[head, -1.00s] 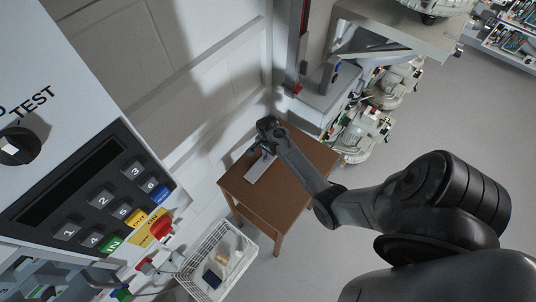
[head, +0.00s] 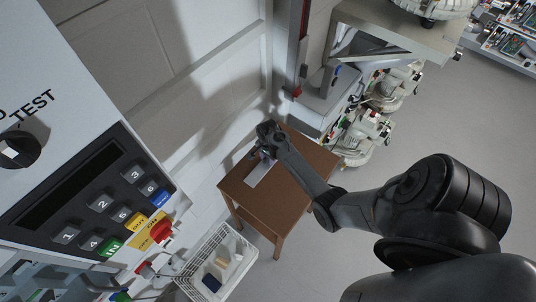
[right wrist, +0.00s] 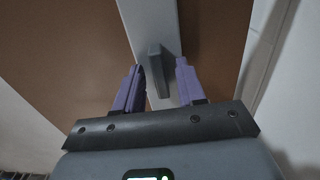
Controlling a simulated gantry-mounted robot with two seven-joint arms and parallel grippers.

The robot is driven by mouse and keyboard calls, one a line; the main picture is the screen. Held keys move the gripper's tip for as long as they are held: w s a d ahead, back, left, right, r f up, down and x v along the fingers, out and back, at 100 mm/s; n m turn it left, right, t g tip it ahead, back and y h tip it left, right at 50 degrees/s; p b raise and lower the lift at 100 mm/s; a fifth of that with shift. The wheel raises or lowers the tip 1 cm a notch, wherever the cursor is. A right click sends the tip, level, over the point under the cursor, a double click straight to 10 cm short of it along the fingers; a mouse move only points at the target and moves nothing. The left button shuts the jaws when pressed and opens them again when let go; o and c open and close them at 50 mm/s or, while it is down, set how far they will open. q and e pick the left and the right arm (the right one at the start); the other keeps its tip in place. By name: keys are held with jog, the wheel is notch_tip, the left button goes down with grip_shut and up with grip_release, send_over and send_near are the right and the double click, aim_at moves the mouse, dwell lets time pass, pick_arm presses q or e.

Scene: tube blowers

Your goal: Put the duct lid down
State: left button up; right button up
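The duct lid (head: 259,174) is a pale grey, long flat strip lying on the brown wooden table (head: 277,205). In the right wrist view the lid (right wrist: 146,14) runs away from me, with a raised upright handle (right wrist: 158,68) on it. My right gripper (head: 264,154) is over the lid at the table's wall side. In the right wrist view its two purple fingers (right wrist: 161,78) stand apart, one on each side of the handle. A gap shows at the right finger; the left finger is close to the handle. My left gripper is not in view.
A white wire basket (head: 190,275) with small items stands in front of the table. A control panel (head: 105,205) fills the left. A white panelled wall (head: 190,110) is behind the table, and machinery (head: 365,130) stands behind it to the right. The table's right part is bare.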

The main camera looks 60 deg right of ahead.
notch_tip(320, 180, up, 11)
jog(key=s+a+r+n+t, duration=0.1)
jog(key=s+a+r+n, duration=0.2)
jog(key=s+a+n, duration=0.2)
jog(key=s+a+r+n+t, duration=0.1)
jog(key=s+a+r+n, duration=0.2)
jog(key=a+n, duration=0.6)
jog(key=s+a+r+n+t, duration=0.1)
jog(key=s+a+r+n, duration=0.2)
jog(key=s+a+n, duration=0.4)
jog(key=a, duration=0.6)
jog(key=shift+a+r+n+t, duration=0.15)
jog(key=shift+n+t, duration=0.15)
jog(key=shift+n, duration=0.1)
jog(key=shift+w+r+p, duration=0.1)
jog(key=shift+p, duration=0.2)
notch_tip(320, 180, up, 9)
jog(key=p, duration=0.9)
